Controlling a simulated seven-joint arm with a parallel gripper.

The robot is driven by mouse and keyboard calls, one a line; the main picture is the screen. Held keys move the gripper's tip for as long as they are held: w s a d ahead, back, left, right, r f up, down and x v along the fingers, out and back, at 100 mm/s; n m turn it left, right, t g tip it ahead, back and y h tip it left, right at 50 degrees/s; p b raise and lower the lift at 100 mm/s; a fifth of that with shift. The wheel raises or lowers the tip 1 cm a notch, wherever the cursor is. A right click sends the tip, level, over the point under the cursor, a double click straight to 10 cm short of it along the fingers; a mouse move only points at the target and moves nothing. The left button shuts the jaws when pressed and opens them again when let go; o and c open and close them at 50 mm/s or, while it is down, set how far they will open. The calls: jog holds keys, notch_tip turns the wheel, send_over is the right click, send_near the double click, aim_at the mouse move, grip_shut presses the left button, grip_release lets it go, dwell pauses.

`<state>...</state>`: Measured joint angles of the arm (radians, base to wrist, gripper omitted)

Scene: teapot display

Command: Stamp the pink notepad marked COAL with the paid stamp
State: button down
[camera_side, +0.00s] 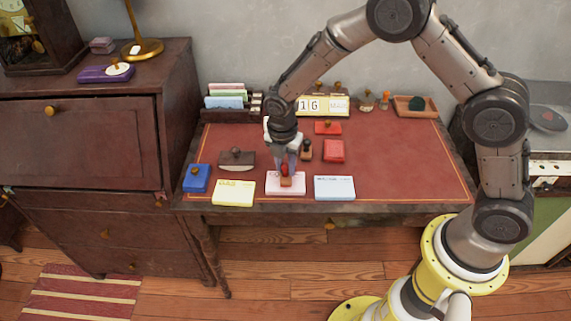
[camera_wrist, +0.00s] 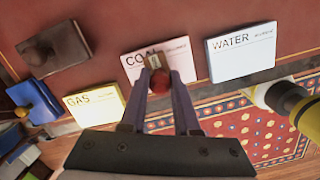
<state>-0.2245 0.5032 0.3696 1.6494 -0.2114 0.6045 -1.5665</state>
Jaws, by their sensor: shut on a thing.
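The pink notepad (camera_side: 272,189) lies near the front edge of the desk. It reads COAL in the wrist view (camera_wrist: 133,62). My gripper (camera_side: 286,169) is directly above it, pointing down. It is shut on a stamp (camera_side: 286,181) with a red round knob and a wooden base. In the wrist view the stamp's knob (camera_wrist: 160,80) sits between my two fingers, and its base covers part of the pad's middle. The stamp is at or just above the paper; I cannot tell if it touches. Its printing face is hidden.
A yellow GAS pad (camera_side: 233,194) lies left and a pale blue WATER pad (camera_side: 335,188) right. Behind stand a dark stamp (camera_side: 306,151), a red box (camera_side: 334,151) and a rocker blotter (camera_side: 237,158). A blue box (camera_side: 197,178) is far left. The desk's right side is clear.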

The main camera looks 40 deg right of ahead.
jog(key=shift+f, duration=0.35)
dwell(0.7)
jog(key=shift+r, duration=3.55)
